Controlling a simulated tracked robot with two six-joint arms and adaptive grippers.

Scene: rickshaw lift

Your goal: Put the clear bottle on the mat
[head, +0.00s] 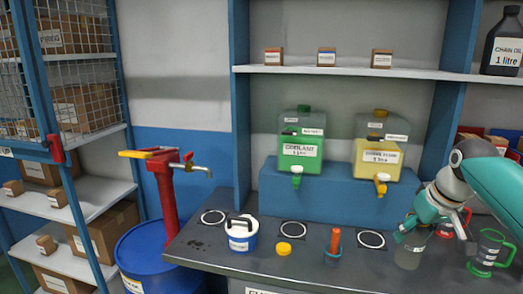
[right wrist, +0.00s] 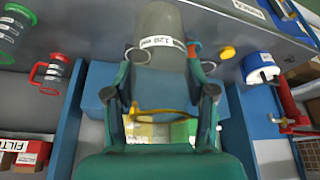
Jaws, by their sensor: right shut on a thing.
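The clear bottle (head: 408,254) looks greyish and see-through and stands upright at the right of the dark counter, below my right gripper (head: 414,225). My right gripper is shut on its upper part. In the right wrist view the bottle (right wrist: 165,28) carries a white label and lies beyond the fingers (right wrist: 165,100). I cannot tell whether its base touches the counter. My left gripper is not in view.
Green (head: 301,140) and yellow (head: 378,145) canisters stand behind.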

